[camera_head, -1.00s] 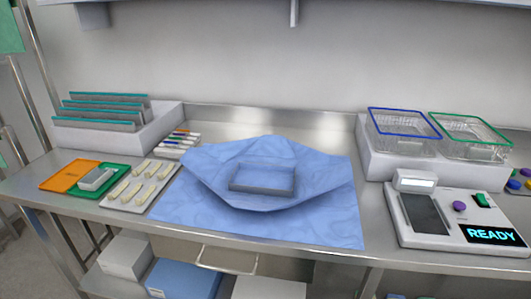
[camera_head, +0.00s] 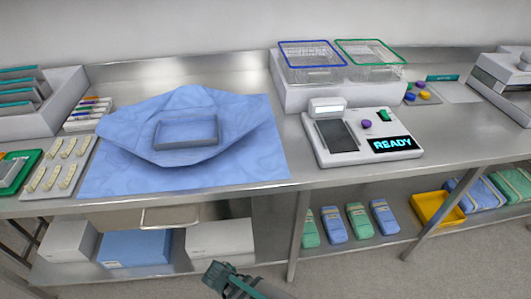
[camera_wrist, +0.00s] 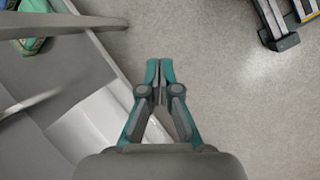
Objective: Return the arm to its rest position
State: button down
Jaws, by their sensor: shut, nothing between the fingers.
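My gripper (camera_wrist: 159,75) points down over the bare grey floor in the wrist view, its two teal-tipped fingers together with nothing between them. The edge of the steel bench and its lower shelf lie to its left there. In the head view, part of my arm (camera_head: 235,282) shows at the bottom, in front of the bench and below the worktop level in the picture.
The steel worktop (camera_head: 255,95) holds a blue wrap with a grey tray (camera_head: 187,131), a device reading READY (camera_head: 395,143), and two wire baskets (camera_head: 312,62). Boxes, blue and green packs and a yellow tray (camera_head: 438,208) fill the lower shelf.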

jog(key=s+d+f+m+g+y+p, duration=0.1)
jog(key=s+d+m+g+y+p, duration=0.1)
jog(key=s+d+m, duration=0.4)
jog(key=s+d+f+m+g+y+p, duration=0.1)
jog(key=s+d+m+g, duration=0.4)
jog(key=d, duration=1.2)
jog(key=shift+s+f+m+g+y+p, duration=0.35)
jog(key=shift+s+m+y+p, duration=0.4)
jog(key=shift+p, duration=0.3)
